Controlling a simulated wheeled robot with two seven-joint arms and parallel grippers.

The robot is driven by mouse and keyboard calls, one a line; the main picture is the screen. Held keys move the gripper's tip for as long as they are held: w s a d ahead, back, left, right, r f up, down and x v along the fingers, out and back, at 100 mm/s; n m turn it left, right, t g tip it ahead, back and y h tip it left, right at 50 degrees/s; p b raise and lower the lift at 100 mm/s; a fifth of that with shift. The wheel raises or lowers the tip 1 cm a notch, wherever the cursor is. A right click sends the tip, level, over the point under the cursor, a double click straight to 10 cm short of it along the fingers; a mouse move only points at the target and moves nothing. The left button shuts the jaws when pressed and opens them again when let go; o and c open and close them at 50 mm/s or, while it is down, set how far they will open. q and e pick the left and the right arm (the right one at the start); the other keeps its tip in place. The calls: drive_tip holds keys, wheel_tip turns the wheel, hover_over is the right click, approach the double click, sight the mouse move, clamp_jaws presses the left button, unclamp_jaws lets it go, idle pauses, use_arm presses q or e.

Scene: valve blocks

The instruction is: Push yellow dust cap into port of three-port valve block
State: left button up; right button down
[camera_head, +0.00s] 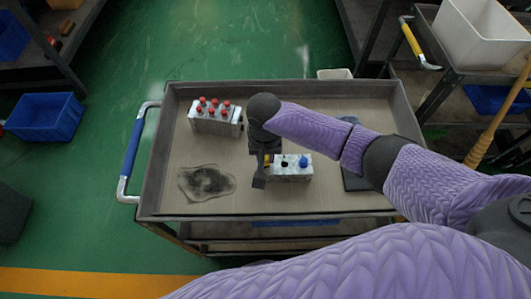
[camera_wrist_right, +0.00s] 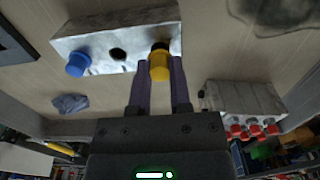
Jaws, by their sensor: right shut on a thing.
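The three-port valve block (camera_head: 291,173) is a pale metal block on the cart top; it also fills the top of the right wrist view (camera_wrist_right: 105,38). A blue cap (camera_wrist_right: 78,63) sits on one end port, and the middle port (camera_wrist_right: 118,53) is an open dark hole. My right gripper (camera_wrist_right: 160,72) is shut on the yellow dust cap (camera_wrist_right: 159,67), at the block's other end port. A dark band shows between cap and block; how deep the cap sits cannot be told. In the head view my right gripper (camera_head: 261,172) hides most of the cap. My left gripper is not in view.
A second block with several red caps (camera_head: 215,117) stands at the back left of the cart (camera_head: 160,150). A dark-stained cloth (camera_head: 207,183) lies at the front left. A dark flat item (camera_head: 354,181) lies right of the valve block, partly under my arm.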

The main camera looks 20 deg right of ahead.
drive_tip(key=shift+f+b, duration=0.4)
drive_tip(key=shift+f, duration=0.35)
idle(0.5)
drive_tip(key=shift+c, duration=2.4)
unclamp_jaws()
